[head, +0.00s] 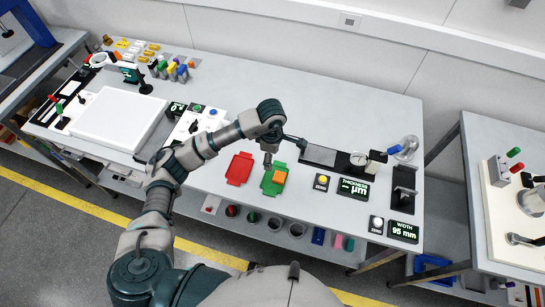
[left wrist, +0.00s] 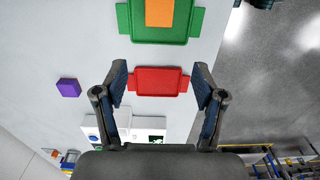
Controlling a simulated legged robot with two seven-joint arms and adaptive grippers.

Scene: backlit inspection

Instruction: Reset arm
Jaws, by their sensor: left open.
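My left arm reaches over the workbench, with its left gripper (head: 268,162) pointing down near the red and green trays. In the left wrist view the left gripper (left wrist: 160,72) is open, with nothing between its two fingers. The red tray (head: 239,168) lies empty on the bench; it shows between and beyond the fingers in the left wrist view (left wrist: 160,80). The green tray (head: 268,190) lies to its right with an orange block (head: 279,177) on it. My right gripper is not in view.
A thickness display (head: 353,188) and a width display (head: 403,231) stand at the bench's right. A white light panel (head: 118,118) lies at the left. A purple block (left wrist: 69,88) lies on clear bench.

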